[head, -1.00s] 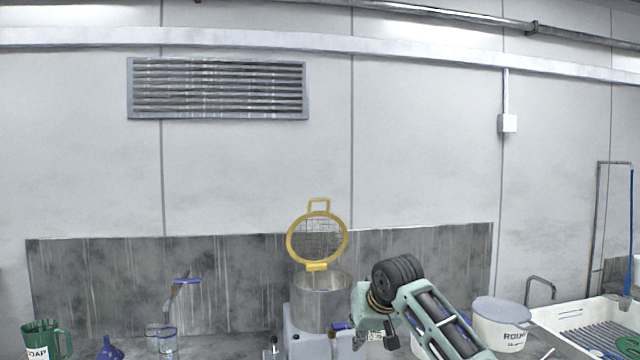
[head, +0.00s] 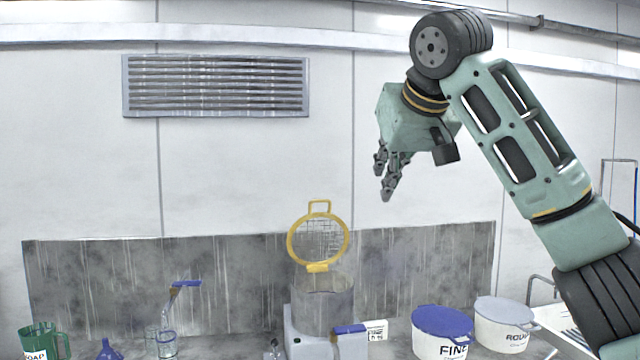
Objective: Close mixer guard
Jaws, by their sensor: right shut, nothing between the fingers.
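The mixer guard (head: 290,243) is a round yellow ring with wire mesh and a yellow handle loop on top. It stands upright, raised on its yellow hinge at the back of the steel mixer bowl (head: 323,311), so the bowl is uncovered. The bowl sits on a pale grey mixer base (head: 300,345). My right gripper (head: 383,184) is up and to the right of the guard, apart from it, with its fingers pointing down, shut and empty. My left gripper is not in view.
A green soap jug (head: 38,342), a blue funnel (head: 108,350) and a clear beaker (head: 160,341) stand left. The air above the bowl is free.

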